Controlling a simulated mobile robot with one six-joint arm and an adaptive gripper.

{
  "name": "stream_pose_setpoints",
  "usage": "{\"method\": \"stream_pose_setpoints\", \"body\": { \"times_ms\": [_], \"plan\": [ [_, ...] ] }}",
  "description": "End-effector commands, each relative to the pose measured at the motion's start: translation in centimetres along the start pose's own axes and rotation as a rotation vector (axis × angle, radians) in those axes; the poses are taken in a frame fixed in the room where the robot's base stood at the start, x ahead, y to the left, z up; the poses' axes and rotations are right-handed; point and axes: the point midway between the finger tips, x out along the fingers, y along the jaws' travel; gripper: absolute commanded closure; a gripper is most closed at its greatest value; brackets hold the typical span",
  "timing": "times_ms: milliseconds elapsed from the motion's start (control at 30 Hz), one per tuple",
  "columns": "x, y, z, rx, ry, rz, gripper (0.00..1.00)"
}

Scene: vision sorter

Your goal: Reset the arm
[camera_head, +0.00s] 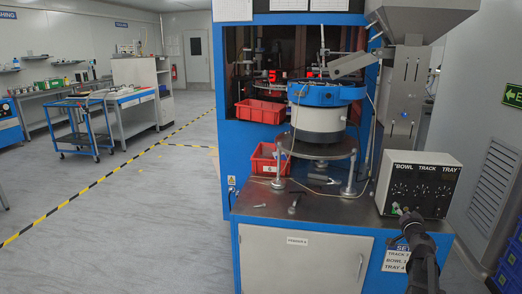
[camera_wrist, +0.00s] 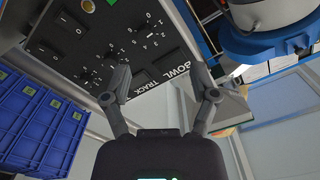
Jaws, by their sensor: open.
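My gripper (camera_head: 409,216) is at the right in the head view, in front of the lower part of the control box (camera_head: 418,184) labelled "BOWL TRACK TRAY". In the wrist view my gripper (camera_wrist: 160,90) has its two fingers spread apart with nothing between them. The box's dark panel (camera_wrist: 95,40) with switches and knobs lies beyond the fingers there. I cannot tell whether a finger touches the panel.
A blue bowl feeder (camera_head: 318,105) stands on the metal cabinet top (camera_head: 262,204) to the left. Red bins (camera_head: 269,160) sit by the blue machine. Blue crates (camera_wrist: 40,120) show at left in the wrist view. Open floor (camera_head: 130,225) lies left, with a blue cart (camera_head: 77,128) farther back.

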Motion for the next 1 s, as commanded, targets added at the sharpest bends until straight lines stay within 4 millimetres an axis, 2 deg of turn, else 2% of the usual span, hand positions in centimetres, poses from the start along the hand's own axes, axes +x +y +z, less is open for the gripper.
{"method": "stream_pose_setpoints", "body": {
  "times_ms": [167, 267, 400, 533, 667, 800, 1000],
  "plan": [
    [-0.6, -4.8, 4.4, -0.043, -0.133, -0.098, 0.24],
    [-1.5, -8.0, 8.0, -0.076, -0.249, -0.164, 0.24],
    [-3.8, -12.3, 13.8, -0.132, -0.447, -0.24, 0.24],
    [-6.7, -15.3, 18.9, -0.187, -0.643, -0.278, 0.24],
    [-10.2, -17.2, 23.5, -0.246, -0.839, -0.279, 0.24],
    [-14.4, -18.2, 27.6, -0.317, -1.043, -0.236, 0.24],
    [-20.7, -18.2, 31.5, -0.432, -1.301, -0.099, 0.24]
  ]
}}
